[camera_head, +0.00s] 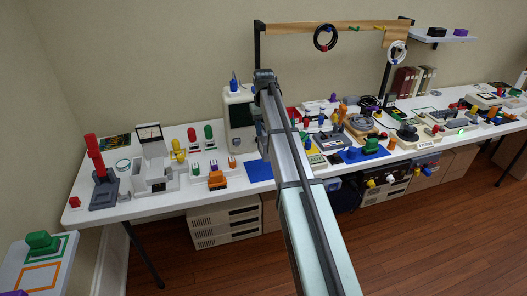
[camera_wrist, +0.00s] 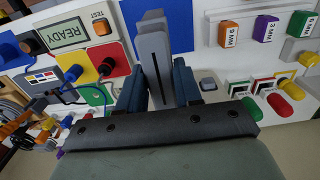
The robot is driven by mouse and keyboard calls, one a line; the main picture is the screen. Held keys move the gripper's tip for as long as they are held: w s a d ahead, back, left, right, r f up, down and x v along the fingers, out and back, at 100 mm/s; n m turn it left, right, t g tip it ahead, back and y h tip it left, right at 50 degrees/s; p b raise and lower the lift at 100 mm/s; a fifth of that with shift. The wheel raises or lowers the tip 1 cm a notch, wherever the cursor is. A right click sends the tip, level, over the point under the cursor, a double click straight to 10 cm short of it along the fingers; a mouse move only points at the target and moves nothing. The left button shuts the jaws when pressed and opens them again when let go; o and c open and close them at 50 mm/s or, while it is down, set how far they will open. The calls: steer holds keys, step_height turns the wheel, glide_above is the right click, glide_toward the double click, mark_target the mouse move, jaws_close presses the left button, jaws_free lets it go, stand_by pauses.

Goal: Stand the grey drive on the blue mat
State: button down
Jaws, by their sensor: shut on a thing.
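The grey drive (camera_wrist: 155,55) is a tall, narrow grey block with a dark slot down its face. In the wrist view my gripper (camera_wrist: 158,72) has its two blue fingers on either side of it, shut on it. The blue mat (camera_wrist: 184,22) lies behind the drive in that view; I cannot tell whether they touch. In the head view a bare part of the blue mat (camera_head: 258,171) shows just left of my arm. My gripper and the drive are hidden behind the arm there.
A tester reading READY (camera_wrist: 64,35) with coloured panels and plugs stands left of the mat in the wrist view. An orange block (camera_wrist: 229,33), a purple block (camera_wrist: 265,28) and a red capsule (camera_wrist: 280,104) are to the right. A blue cable (camera_wrist: 85,88) lies near the tester.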

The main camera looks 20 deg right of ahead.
mark_target(264, 145)
steer(key=shift+f, duration=3.8)
steer(key=c, duration=0.8)
jaws_free()
steer(key=shift+o, duration=0.2)
step_height(264, 145, up, 12)
steer(key=shift+r, duration=0.1)
